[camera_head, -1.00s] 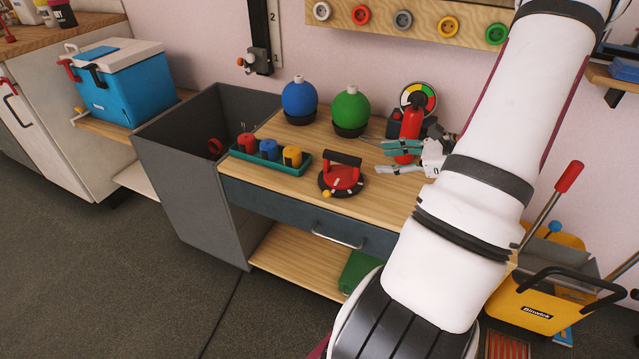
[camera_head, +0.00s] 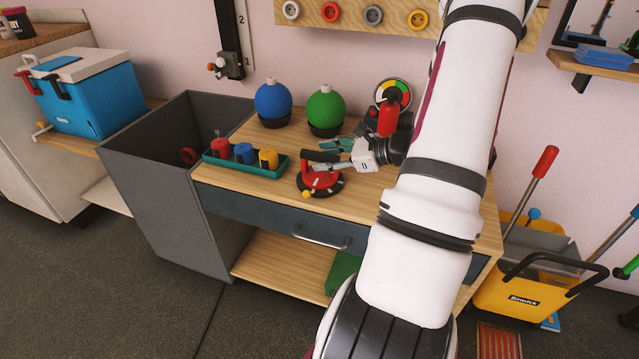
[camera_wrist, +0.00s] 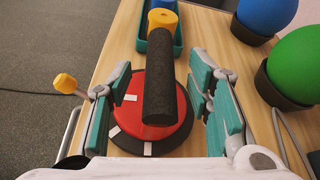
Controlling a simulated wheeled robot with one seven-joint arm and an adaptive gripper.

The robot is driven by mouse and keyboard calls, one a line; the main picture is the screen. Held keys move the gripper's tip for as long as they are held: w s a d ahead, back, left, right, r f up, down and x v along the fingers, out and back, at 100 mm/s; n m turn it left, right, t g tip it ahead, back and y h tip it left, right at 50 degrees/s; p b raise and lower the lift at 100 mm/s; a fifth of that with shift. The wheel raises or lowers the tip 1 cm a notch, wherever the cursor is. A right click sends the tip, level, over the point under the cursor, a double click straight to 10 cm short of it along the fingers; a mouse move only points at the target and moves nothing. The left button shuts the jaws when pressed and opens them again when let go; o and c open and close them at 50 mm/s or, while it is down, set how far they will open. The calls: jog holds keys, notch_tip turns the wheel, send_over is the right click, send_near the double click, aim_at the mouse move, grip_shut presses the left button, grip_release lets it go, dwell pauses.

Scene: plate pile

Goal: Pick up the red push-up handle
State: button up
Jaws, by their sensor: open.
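The red push-up handle (camera_head: 320,182) has a round red base with white marks, a black rim and a thick black grip bar. It stands on the wooden worktop near the front edge. In the wrist view its black grip (camera_wrist: 160,85) runs lengthwise between my fingers, with the red base (camera_wrist: 138,115) below. My gripper (camera_head: 322,155) is open, with teal-padded fingers, and reaches in from the right. In the wrist view the fingers of my gripper (camera_wrist: 162,78) lie on either side of the grip, with gaps and nothing held. A yellow knob (camera_wrist: 66,83) sticks out at the base's left.
A teal tray (camera_head: 245,168) with red, blue and yellow weights sits left of the handle. Blue (camera_head: 273,100) and green (camera_head: 325,108) balls stand behind. A red cylinder (camera_head: 388,118) is near my wrist. An open grey bin (camera_head: 165,190) adjoins the worktop (camera_head: 420,185).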

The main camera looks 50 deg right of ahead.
jog(key=shift+x, duration=1.15)
grip_shut()
jog(key=shift+r, duration=0.45)
notch_tip(320, 180, up, 3)
jog(key=shift+f+p, duration=0.1)
jog(key=shift+p, duration=0.55)
jog(key=s+a+r+p, duration=0.1)
jog(key=s+p, duration=0.2)
jog(key=s, duration=1.3)
jog(key=shift+a+r, duration=0.15)
jog(key=shift+a, duration=0.2)
